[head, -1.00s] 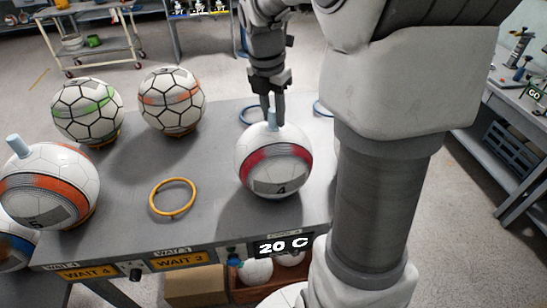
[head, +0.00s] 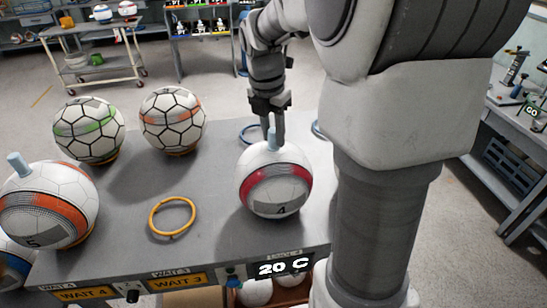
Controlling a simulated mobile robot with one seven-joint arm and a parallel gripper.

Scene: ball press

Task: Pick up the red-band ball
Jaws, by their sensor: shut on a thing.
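The red-band ball (head: 275,182) is white with a red band and a grey patch marked 4. My gripper (head: 272,138) points down from above and is shut on this peg. The ball's underside is close to the table top; I cannot tell whether it touches.
An orange-band ball (head: 48,205) with its own peg stands at the left. A green-marked ball (head: 89,130) and an orange-marked ball (head: 172,120) stand behind. An empty yellow ring (head: 172,217) lies in the middle. Blue rings lie behind my gripper. A display (head: 284,267) reads 20 C.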

